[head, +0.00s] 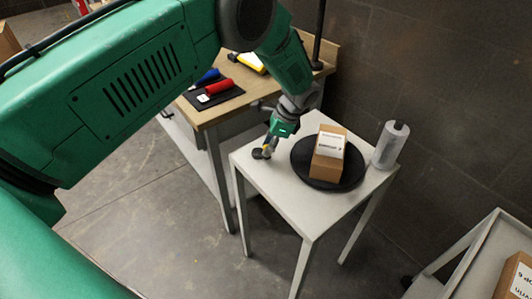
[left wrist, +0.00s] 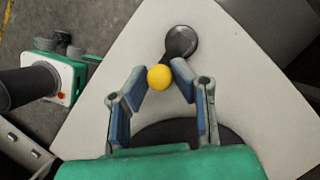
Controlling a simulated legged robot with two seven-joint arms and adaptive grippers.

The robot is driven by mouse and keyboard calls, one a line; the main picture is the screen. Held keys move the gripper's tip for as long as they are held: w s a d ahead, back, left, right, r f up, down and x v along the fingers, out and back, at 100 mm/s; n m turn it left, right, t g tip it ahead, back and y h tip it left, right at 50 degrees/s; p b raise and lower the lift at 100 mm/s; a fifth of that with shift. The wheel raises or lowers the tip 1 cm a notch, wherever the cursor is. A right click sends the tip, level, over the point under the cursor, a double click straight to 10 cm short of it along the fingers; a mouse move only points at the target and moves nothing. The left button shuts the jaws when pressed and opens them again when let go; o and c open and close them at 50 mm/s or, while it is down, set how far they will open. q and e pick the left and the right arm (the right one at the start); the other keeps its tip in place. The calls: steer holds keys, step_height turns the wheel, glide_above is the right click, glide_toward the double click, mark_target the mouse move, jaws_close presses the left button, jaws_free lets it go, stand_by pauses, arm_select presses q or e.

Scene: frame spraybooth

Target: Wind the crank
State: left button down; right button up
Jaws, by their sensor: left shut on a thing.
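The crank (head: 258,154) is a small dark piece at the left corner of a white table (head: 252,161). In the left wrist view its round dark hub (left wrist: 181,42) and short arm lead to a yellow knob (left wrist: 160,77). My left gripper (head: 268,147) reaches down to it. In the left wrist view the two fingertips of this gripper (left wrist: 160,71) are closed on either side of the yellow knob. In the head view the gripper partly hides the knob. My right gripper is not in view.
A black round turntable (head: 353,176) on the white table bears a cardboard box (head: 326,165). A white cylinder (head: 390,146) stands at the right corner. A wooden bench (head: 205,116) behind holds red (head: 219,87) and blue (head: 206,77) tools. A cart (head: 470,255) is at lower right.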

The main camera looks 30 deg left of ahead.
arm_select(q)
steer(key=shift+w+r+n+b, duration=0.15)
steer(key=shift+w+n+b, duration=0.3)
steer(key=shift+n, duration=0.15)
steer(key=c, duration=1.4)
jaws_free()
steer(key=shift+s, duration=0.15)
steer(key=v, duration=1.2)
steer(key=shift+w, duration=0.3)
steer(key=shift+a, duration=0.15)
